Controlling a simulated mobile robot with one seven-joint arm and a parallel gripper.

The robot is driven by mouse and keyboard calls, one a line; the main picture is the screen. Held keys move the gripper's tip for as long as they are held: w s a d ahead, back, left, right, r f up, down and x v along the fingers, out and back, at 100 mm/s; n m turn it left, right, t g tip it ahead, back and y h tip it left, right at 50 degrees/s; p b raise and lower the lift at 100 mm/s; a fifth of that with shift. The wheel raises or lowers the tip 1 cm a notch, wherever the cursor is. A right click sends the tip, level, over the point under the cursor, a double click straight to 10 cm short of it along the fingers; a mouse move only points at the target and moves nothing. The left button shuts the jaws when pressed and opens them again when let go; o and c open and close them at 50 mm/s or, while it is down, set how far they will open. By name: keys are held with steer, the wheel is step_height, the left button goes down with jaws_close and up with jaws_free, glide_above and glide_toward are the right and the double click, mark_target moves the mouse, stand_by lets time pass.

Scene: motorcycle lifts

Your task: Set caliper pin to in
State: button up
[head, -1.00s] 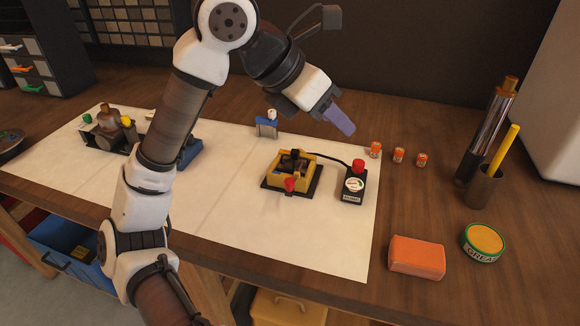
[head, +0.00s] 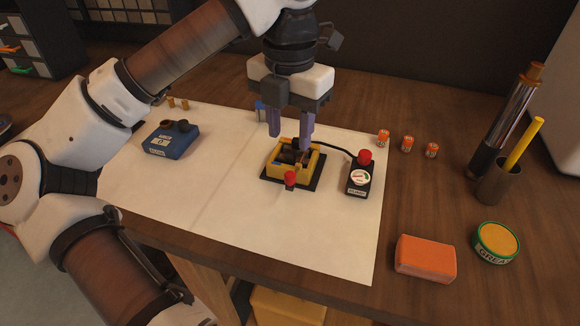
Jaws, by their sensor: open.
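The yellow caliper (head: 311,170) sits on a black base plate on the white mat, in the middle of the head view. A red knob (head: 290,178), which looks like the caliper pin, sticks out at its front side. Dark parts and a bit of blue show inside the yellow frame. How far the pin is pushed in is too small to tell.
A black gauge box (head: 358,180) with a red button stands right of the caliper, joined by a cable. A blue device (head: 171,139) is at left. An orange block (head: 425,258) and a grease tin (head: 497,242) lie at front right. The white mat (head: 250,235) is clear in front.

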mark_target(290, 174)
step_height(290, 174, down, 10)
steer(key=shift+r+p, duration=0.2)
steer(key=shift+p, duration=0.45)
jaws_close()
